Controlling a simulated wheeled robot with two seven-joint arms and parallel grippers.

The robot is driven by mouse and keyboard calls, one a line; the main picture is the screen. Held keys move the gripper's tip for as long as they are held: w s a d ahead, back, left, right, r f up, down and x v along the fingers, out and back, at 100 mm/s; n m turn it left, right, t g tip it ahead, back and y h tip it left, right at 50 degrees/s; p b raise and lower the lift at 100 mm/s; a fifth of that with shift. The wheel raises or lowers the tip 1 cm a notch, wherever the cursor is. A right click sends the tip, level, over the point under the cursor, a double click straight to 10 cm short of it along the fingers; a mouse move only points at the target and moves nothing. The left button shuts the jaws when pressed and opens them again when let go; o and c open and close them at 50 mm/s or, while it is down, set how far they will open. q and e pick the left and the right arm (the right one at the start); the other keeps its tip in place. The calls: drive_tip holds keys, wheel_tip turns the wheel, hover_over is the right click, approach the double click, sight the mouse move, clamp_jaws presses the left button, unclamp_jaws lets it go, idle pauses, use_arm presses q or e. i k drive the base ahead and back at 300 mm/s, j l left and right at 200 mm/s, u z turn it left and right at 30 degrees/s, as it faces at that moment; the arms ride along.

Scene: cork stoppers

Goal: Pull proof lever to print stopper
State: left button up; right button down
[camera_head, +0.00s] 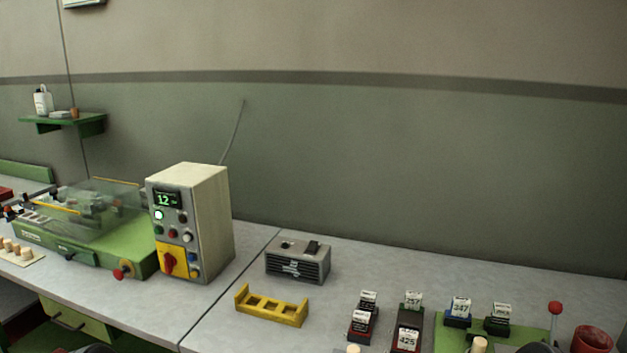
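A lever with a red ball knob (555,308) stands upright at the lower right, beside a green plate (452,335). Its lower end is cut off by the picture's bottom edge. A cork stopper (479,345) shows at the bottom edge in front of the green plate's blocks. Another cork top (354,349) shows at the bottom edge further left. Several stoppers (14,247) stand on a pale board at the far left. Neither of my grippers is in view.
A green machine (118,250) with a clear cover stands left, next to a beige control box (207,225) reading 12. A grey vented box (298,262), a yellow rack (271,305), numbered blocks (408,328) and a red cup (593,339) stand on the grey bench.

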sight(555, 308)
drive_tip(key=z, duration=1.35)
